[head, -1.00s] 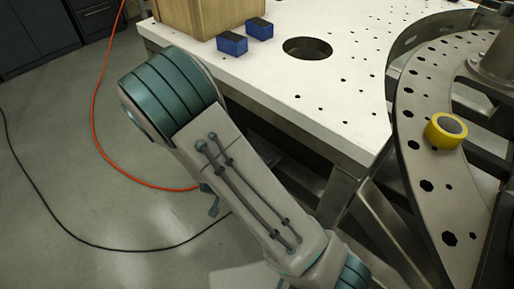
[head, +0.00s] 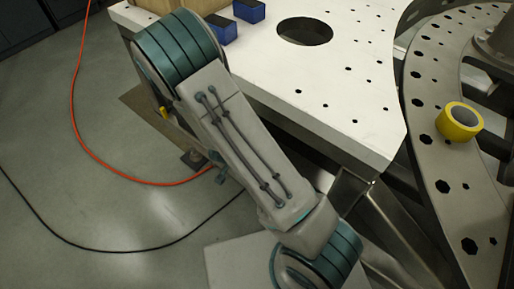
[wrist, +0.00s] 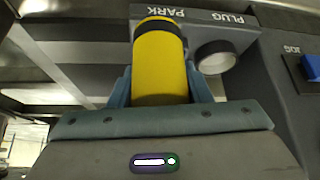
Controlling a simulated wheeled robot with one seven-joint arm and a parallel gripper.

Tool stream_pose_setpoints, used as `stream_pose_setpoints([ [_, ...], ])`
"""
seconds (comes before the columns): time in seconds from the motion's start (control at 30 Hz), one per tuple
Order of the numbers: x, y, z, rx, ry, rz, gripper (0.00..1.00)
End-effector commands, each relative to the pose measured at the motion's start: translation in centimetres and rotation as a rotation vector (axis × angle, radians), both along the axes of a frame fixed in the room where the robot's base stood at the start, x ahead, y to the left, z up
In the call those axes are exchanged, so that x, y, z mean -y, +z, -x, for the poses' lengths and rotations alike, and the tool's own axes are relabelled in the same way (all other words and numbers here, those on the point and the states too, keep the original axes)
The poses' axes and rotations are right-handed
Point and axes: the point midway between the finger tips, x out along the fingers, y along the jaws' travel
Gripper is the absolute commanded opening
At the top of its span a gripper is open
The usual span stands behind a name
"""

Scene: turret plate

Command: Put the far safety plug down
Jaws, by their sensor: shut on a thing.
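The safety plug (wrist: 160,68) is a yellow cylinder with a black band near its far end. It shows in the middle of the wrist view. My gripper (wrist: 160,88) is shut on it, one blue-grey finger on each side. The plug's far end meets or overlaps the grey panel marked PLUG PARK (wrist: 232,17); I cannot tell whether it touches it or is seated there. A round pale fitting with a dark rim (wrist: 215,58) is on the panel, just right of the plug. My gripper is out of sight in the head view, where my arm fills the middle.
A blue part (wrist: 311,67) by the JOG label is at the wrist view's right. In the head view, the white table (head: 350,95) has a large hole and two blue blocks (head: 248,11). A yellow tape roll (head: 459,121) sits on the curved rail (head: 450,185). An orange cable (head: 75,110) crosses the floor.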

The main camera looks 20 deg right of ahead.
Motion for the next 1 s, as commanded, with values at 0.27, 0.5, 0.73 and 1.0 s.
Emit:
stream_pose_setpoints([
  [0.27, 3.8, 0.0, -4.2, 0.000, 0.001, 0.001, 0.18],
  [0.5, 5.0, 0.0, -5.5, 0.001, 0.000, 0.000, 0.18],
  [0.73, 5.3, -3.4, -5.8, -0.002, 0.003, 0.000, 0.18],
  [1.0, 5.3, -3.5, -5.8, 0.001, 0.002, 0.001, 0.18],
])
